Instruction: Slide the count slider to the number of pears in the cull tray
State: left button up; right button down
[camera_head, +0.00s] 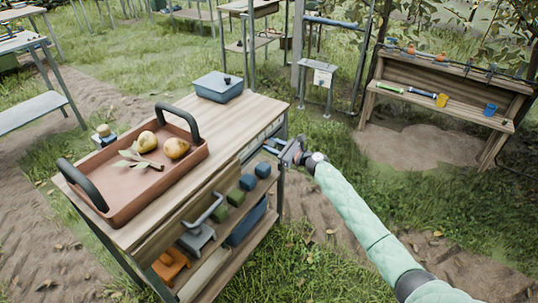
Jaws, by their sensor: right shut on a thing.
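The reddish-brown tray (112,178) with two black handles sits on the wooden table (262,112). Two yellow-brown pears (147,141) (176,148) lie in it beside a leafy twig (136,158). My right gripper (287,152) is at the table's right side, just below the top edge. It is shut on a small part there, which looks like the count slider's knob; my fingers largely hide it. The slider's scale and numbers cannot be read from here. My left gripper is not in view.
A blue-grey lidded box (218,87) stands at the table's back corner. The shelf below holds green and blue blocks (248,182), a grey handled tool (197,236) and an orange item (170,265). A wooden bench (455,108) stands at the right. Grass lies between.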

jog(key=shift+w, duration=0.1)
jog(key=c, duration=1)
grip_release()
jog(key=shift+d, duration=0.1)
